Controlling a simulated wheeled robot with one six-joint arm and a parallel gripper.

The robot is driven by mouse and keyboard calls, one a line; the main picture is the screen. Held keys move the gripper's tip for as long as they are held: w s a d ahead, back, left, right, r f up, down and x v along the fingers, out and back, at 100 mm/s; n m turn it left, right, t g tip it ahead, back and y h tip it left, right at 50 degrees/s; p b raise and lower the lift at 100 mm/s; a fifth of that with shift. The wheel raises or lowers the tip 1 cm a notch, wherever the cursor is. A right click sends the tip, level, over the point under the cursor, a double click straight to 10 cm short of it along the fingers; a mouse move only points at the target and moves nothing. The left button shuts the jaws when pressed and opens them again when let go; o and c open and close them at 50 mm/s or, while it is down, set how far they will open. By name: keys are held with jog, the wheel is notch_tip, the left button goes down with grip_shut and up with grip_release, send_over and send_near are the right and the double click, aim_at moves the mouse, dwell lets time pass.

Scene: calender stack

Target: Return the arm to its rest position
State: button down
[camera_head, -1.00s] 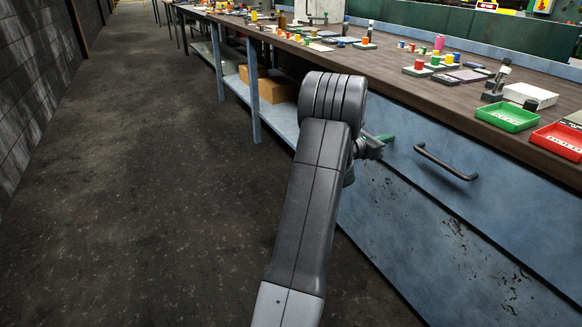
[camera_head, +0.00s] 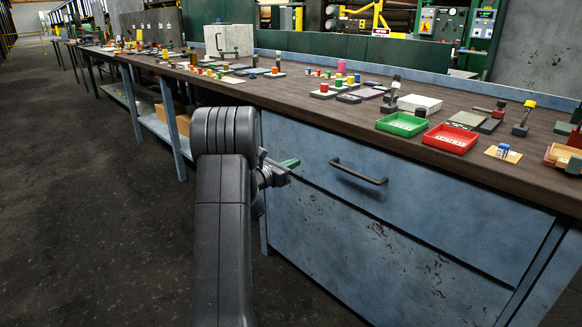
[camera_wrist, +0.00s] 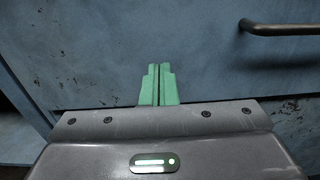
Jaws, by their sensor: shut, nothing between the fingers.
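My gripper (camera_wrist: 158,86) shows its two green fingers pressed together in the wrist view, with nothing between them. They point toward the blue cabinet front (camera_wrist: 110,50). In the head view my gripper (camera_head: 289,163) is at the end of my dark grey arm, in front of the blue drawer front below the bench top. The dark drawer handle (camera_head: 358,171) is to the right of the fingers and apart from them. The handle also shows at the upper right of the wrist view (camera_wrist: 285,29). Part of the gripper body is hidden behind my arm in the head view.
The long brown bench top (camera_head: 330,107) carries a green tray (camera_head: 402,124), a red tray (camera_head: 450,138), a white box (camera_head: 419,103) and several small coloured parts. A shelf with cardboard boxes (camera_head: 183,124) is left of the cabinet. The dark floor (camera_head: 80,210) at left is clear.

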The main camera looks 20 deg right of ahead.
aim_at(310, 156)
jog(key=p+v, duration=0.1)
jog(key=v, duration=0.7)
jog(key=shift+w+a, duration=0.15)
jog(key=shift+a, duration=0.2)
jog(key=shift+d, duration=0.1)
jog(key=b+x, duration=0.1)
jog(key=x, duration=1.3)
jog(key=shift+f, duration=0.1)
